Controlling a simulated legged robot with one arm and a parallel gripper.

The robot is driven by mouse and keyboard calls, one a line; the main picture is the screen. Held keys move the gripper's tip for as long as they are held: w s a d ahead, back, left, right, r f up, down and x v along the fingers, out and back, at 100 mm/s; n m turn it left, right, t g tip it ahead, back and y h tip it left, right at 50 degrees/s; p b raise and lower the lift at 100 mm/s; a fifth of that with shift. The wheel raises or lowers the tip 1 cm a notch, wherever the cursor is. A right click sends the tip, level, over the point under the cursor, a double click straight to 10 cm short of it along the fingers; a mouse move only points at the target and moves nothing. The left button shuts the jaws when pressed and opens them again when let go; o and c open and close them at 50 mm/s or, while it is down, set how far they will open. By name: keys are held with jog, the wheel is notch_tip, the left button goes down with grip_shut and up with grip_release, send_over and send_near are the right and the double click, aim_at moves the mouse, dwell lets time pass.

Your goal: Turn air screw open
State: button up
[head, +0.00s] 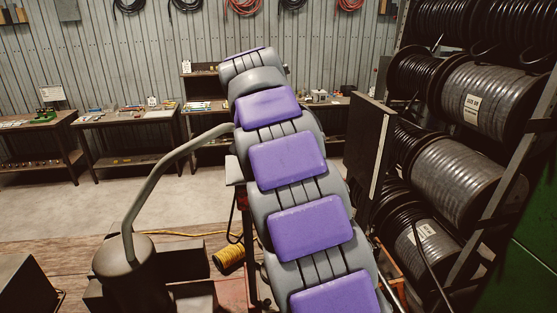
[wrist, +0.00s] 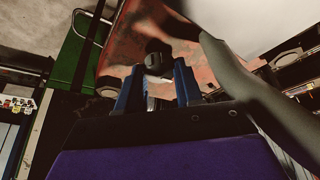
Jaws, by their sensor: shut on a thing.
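My gripper (wrist: 157,68) shows in the wrist view, with its two blue fingers on either side of a small dark round knob (wrist: 154,62), which appears to be the air screw. The fingers are shut on it, and the knob's top shows between the fingertips. How far the screw is turned cannot be told. In the head view my own arm with purple pads fills the middle and hides the gripper and the screw.
A grey bent bar (head: 165,172) rises from a dark cylinder (head: 131,272) left of my arm; a grey bar (wrist: 250,105) also passes close right of my gripper. A worn red surface (wrist: 122,48) lies beyond the fingers. Hose reels (head: 488,104) stand at right, benches (head: 127,117) behind.

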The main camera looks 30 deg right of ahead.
jog(key=o, duration=1)
jog(key=shift+w+f, duration=0.1)
jog(key=shift+w, duration=0.1)
jog(key=shift+s, duration=0.15)
jog(key=shift+v, duration=0.85)
jog(key=p+v, duration=0.5)
jog(key=v, duration=0.5)
jog(key=shift+p, duration=0.4)
jog(key=shift+a, duration=0.1)
